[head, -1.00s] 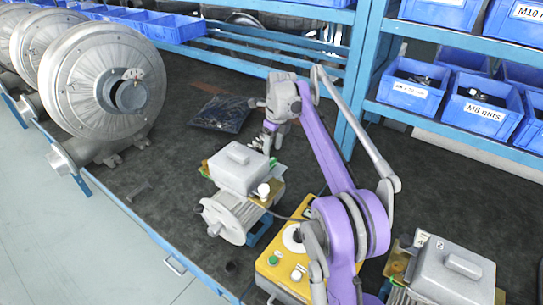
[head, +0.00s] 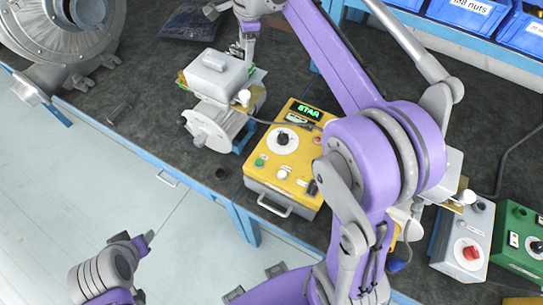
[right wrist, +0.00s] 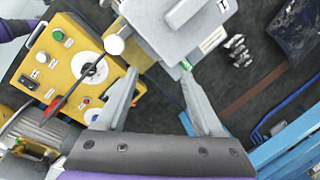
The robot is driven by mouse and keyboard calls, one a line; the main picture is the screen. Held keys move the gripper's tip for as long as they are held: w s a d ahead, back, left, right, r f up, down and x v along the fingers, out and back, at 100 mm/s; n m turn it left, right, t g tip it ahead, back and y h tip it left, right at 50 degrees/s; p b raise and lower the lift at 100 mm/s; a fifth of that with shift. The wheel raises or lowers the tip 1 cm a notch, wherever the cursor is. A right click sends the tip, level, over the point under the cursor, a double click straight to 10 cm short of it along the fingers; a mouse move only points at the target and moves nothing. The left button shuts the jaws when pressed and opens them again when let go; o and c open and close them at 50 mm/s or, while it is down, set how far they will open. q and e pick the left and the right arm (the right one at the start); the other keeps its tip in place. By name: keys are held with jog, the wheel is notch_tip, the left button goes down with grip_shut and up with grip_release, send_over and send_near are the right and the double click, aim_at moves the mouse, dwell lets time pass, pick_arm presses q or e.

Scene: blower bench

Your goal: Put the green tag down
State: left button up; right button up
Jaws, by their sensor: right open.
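My right gripper (head: 247,58) hangs just behind the motor with the grey terminal box (head: 215,72) in the head view. In the right wrist view its two fingers (right wrist: 160,98) are apart, on either side of the frame centre, with nothing visible held between them. A small green piece (right wrist: 185,65), perhaps the green tag, shows at the box's edge near the right finger. Green also shows beside the box in the head view (head: 251,69); I cannot tell whether it is the same piece. My left gripper (head: 146,262) is at the lower left, over the floor.
A large blower (head: 70,30) is at the upper left. Grey (head: 463,240) and green (head: 518,240) boxes stand at the right. Blue bins (head: 465,14) line the shelf.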

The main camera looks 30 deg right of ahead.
jog(key=s+a+f+n+t, duration=0.1)
jog(key=s+a+f+n, duration=0.1)
jog(key=s+f+n, duration=0.3)
jog(key=s+a+f+n+t, duration=0.1)
jog(key=s+a+f+n, duration=0.2)
jog(key=s+f+n, duration=0.3)
jog(key=s+a+f+n+t, duration=0.1)
jog(key=s+f+n, duration=0.4)
jog(key=s+n, duration=0.5)
jog(key=s+a, duration=0.1)
jog(key=s, duration=0.4)
jog(key=shift+s+a+f, duration=0.25)
jog(key=shift+s+a, duration=0.05)
jog(key=shift+a, duration=0.05)
